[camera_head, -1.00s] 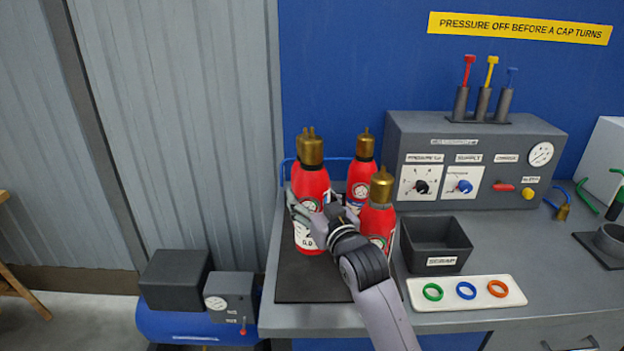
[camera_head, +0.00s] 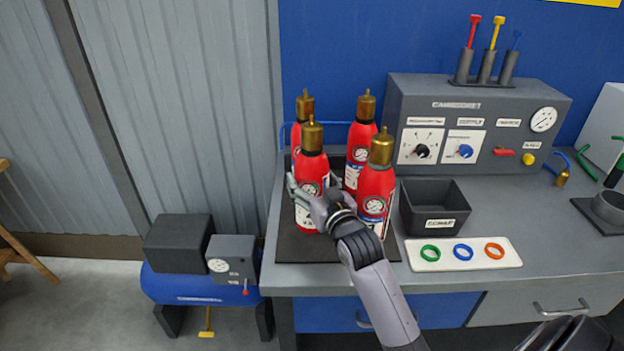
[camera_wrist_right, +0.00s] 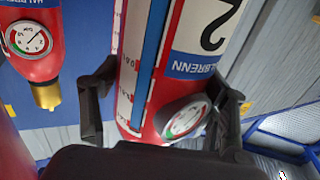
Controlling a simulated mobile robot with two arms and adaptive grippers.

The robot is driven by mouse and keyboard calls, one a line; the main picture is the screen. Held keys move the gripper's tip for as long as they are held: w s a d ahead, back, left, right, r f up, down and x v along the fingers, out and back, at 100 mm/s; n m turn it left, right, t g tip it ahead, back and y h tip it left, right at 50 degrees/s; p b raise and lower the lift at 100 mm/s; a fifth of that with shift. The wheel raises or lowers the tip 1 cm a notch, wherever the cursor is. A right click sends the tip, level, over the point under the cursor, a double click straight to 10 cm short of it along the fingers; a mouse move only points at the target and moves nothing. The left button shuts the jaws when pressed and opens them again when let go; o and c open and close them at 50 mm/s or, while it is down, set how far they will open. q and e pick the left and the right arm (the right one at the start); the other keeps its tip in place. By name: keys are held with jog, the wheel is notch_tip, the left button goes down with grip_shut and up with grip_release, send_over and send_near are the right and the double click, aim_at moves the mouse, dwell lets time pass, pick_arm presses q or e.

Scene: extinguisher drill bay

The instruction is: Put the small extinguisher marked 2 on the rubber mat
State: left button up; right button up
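The small extinguisher marked 2 (camera_head: 313,168) is red with a brass cap and stands upright at the front left of the group, its base over the dark rubber mat (camera_head: 310,251). I cannot tell for sure whether the base touches the mat. In the right wrist view its big 2 and gauge show on the red body (camera_wrist_right: 140,120). My right gripper (camera_head: 314,188) is shut on this extinguisher, with one finger on each side of its body; its fingers also show in the right wrist view (camera_wrist_right: 162,85). My left gripper is not clearly visible.
Three similar red extinguishers stand close by: back left (camera_head: 297,138), back right (camera_head: 361,140) and front right (camera_head: 376,188). A dark bin (camera_head: 436,222) and a white tray with three rings (camera_head: 440,264) lie to the right. The mat's front strip is bare.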

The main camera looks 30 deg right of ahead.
jog(key=shift+o, duration=0.2)
jog(key=shift+s, duration=0.1)
jog(key=s+a+b, duration=0.1)
jog(key=s+a, duration=0.1)
jog(key=s, duration=0.9)
jog(key=shift+s, duration=0.4)
